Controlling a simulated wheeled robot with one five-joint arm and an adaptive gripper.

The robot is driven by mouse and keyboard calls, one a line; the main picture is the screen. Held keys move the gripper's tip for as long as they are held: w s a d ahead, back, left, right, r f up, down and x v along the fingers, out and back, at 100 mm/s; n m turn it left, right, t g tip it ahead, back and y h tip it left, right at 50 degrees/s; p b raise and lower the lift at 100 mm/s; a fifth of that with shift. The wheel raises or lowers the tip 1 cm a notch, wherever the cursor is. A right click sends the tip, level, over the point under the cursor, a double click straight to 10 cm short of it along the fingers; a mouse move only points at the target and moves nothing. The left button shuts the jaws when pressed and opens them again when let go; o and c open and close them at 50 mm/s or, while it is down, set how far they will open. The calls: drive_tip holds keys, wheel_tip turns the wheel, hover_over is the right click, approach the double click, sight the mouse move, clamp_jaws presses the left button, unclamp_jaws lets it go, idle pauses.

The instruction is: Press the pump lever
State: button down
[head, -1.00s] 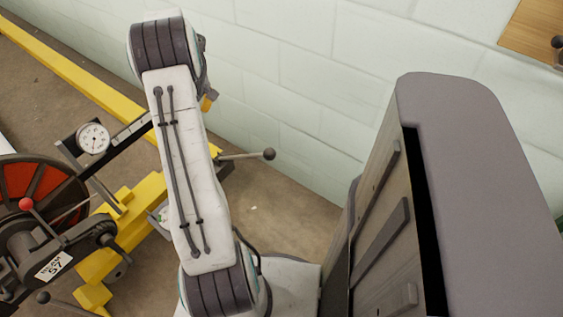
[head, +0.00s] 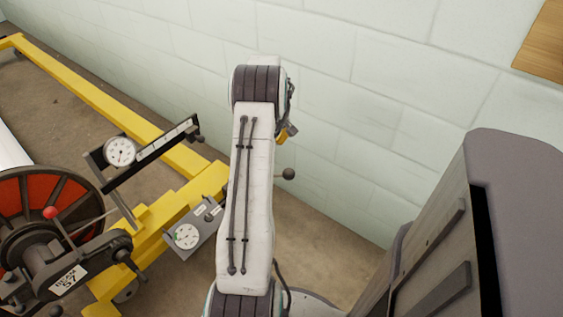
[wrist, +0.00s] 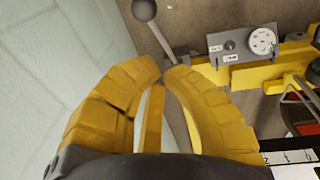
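The pump lever is a thin grey rod with a dark ball knob. In the head view its knob (head: 288,174) shows just right of my arm, which hides most of the rod. In the wrist view the lever (wrist: 160,36) is at the top, its knob at the upper left. The rod slants down to the right behind my fingertips. My gripper (wrist: 162,70) has its yellow fingertips nearly together, with nothing visibly held. The tips overlap the rod in the picture; I cannot tell whether they touch it. In the head view only a bit of yellow finger shows.
A grey gauge panel (head: 190,236) sits on the yellow frame (head: 105,100) beside the lever. A dial on a black arm (head: 120,151) and a red-faced wheel (head: 38,210) stand left. A pale block wall (head: 390,70) runs behind. Bare floor lies between wall and frame.

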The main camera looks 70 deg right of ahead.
wheel_tip(320, 180, down, 13)
drive_tip(key=s+d+b, duration=0.1)
drive_tip(key=b, duration=0.4)
drive_tip(key=shift+s+d, duration=0.35)
drive_tip(key=shift+d, duration=0.05)
drive_tip(key=shift+f, duration=0.1)
